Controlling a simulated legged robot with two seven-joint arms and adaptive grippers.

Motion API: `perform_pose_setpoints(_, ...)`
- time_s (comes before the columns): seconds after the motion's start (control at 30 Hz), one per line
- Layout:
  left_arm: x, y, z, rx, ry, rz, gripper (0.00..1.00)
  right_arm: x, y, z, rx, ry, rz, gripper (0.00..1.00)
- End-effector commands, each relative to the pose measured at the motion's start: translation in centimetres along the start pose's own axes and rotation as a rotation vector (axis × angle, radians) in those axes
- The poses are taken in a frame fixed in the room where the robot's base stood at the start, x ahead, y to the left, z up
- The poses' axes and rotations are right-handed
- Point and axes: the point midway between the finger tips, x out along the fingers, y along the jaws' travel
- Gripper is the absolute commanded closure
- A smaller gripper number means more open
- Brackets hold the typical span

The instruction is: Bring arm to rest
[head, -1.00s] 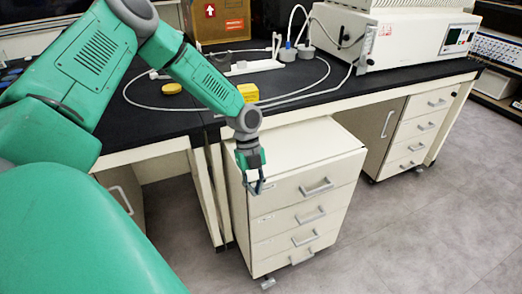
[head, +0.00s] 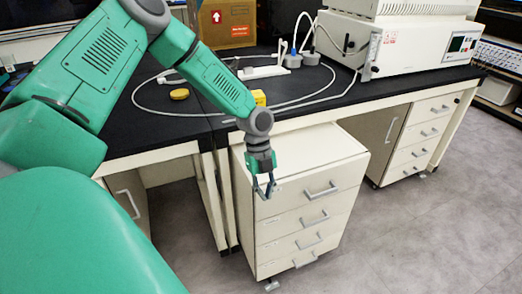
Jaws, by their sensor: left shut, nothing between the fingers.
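My left arm (head: 213,85) comes in from the left, bends at an elbow at the top and reaches down over the bench's front edge. My left gripper (head: 265,192) points down in front of the white drawer cabinet (head: 300,220), near its top left corner in the picture. Its fingers look slim and hold nothing. I cannot tell whether the gripper touches the cabinet. My right gripper does not show.
The black bench top (head: 150,130) carries a yellow round thing (head: 179,94), a yellow block (head: 258,97) partly behind my arm, a looped grey cable and a white freeze dryer (head: 400,45). A cardboard box (head: 228,22) stands behind. The grey floor (head: 430,230) at right is clear.

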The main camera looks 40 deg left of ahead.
Motion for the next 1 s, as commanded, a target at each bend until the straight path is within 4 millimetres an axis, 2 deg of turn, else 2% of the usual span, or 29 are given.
perform_pose_setpoints(0.03, -1.6, -0.1, -0.1, 0.000, -0.001, -0.003, 1.00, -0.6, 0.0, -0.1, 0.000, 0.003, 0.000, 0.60)
perform_pose_setpoints(0.1, -3.2, -0.2, -0.1, -0.001, 0.000, -0.002, 1.00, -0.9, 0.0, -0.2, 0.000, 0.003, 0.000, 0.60)
perform_pose_setpoints(0.3, -6.3, -0.1, -0.2, 0.000, -0.001, 0.001, 1.00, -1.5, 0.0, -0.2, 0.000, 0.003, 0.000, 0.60)
perform_pose_setpoints(0.43, -7.3, -0.1, -0.2, 0.000, 0.000, 0.002, 1.00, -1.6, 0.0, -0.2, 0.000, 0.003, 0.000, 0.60)
perform_pose_setpoints(0.7, -7.4, 0.0, -0.1, 0.000, 0.002, 0.003, 1.00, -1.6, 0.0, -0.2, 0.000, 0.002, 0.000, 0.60)
perform_pose_setpoints(0.77, -7.2, 0.0, -0.3, -0.010, 0.003, 0.003, 1.00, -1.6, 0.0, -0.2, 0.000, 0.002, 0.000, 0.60)
perform_pose_setpoints(0.87, -5.3, -0.2, -1.9, -0.087, 0.007, 0.003, 1.00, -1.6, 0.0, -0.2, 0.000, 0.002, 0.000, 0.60)
perform_pose_setpoints(0.97, -1.3, -0.1, -5.1, -0.275, 0.012, 0.001, 1.00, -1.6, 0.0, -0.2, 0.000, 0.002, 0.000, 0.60)
perform_pose_setpoints(1.0, 0.7, 0.3, -6.7, -0.379, 0.013, -0.001, 1.00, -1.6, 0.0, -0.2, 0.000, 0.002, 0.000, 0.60)
